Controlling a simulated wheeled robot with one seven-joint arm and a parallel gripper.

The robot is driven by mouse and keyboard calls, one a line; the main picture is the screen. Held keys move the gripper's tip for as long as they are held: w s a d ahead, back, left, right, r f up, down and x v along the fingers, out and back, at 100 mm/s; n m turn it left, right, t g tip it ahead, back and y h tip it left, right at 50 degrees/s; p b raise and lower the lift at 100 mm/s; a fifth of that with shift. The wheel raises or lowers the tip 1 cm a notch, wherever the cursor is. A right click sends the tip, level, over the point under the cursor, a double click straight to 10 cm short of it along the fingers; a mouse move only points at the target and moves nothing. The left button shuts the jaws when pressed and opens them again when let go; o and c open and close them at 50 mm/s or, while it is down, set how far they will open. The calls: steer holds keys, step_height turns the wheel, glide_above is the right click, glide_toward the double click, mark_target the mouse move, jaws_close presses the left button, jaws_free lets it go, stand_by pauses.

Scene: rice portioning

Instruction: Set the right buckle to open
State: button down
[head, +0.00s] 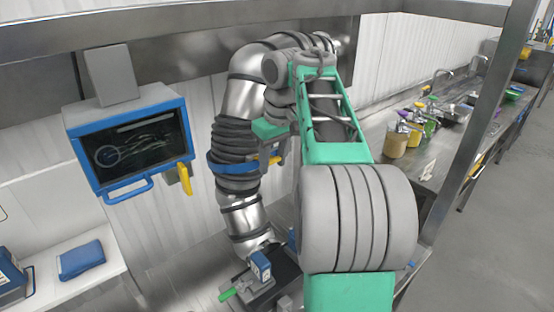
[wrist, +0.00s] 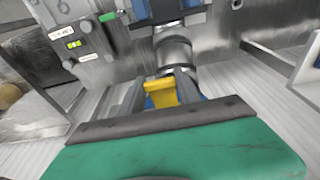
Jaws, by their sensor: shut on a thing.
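A blue collar (head: 228,165) wraps around a dark ribbed section of a silver pipe. The yellow right buckle (head: 276,160) is at the collar's right side. My gripper (head: 267,154) is beside the collar there, and its green housing hides part of it. In the wrist view the yellow buckle (wrist: 161,94) sits between the fingers of my gripper (wrist: 158,86), which is shut on it. Blue parts show close behind the buckle. Whether the buckle is open or closed is not clear.
A blue-framed screen (head: 130,145) hangs at left, with a yellow handle (head: 185,178) near its lower right. A counter (head: 425,165) with several containers runs along the right. A control panel (wrist: 80,40) with knobs is at upper left in the wrist view.

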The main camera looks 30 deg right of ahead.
steer(key=shift+s+f, duration=0.1)
steer(key=shift+f, duration=0.1)
steer(key=c, duration=0.8)
jaws_free()
steer(key=shift+r, duration=0.1)
steer(key=shift+c, duration=0.2)
steer(key=shift+d, duration=0.1)
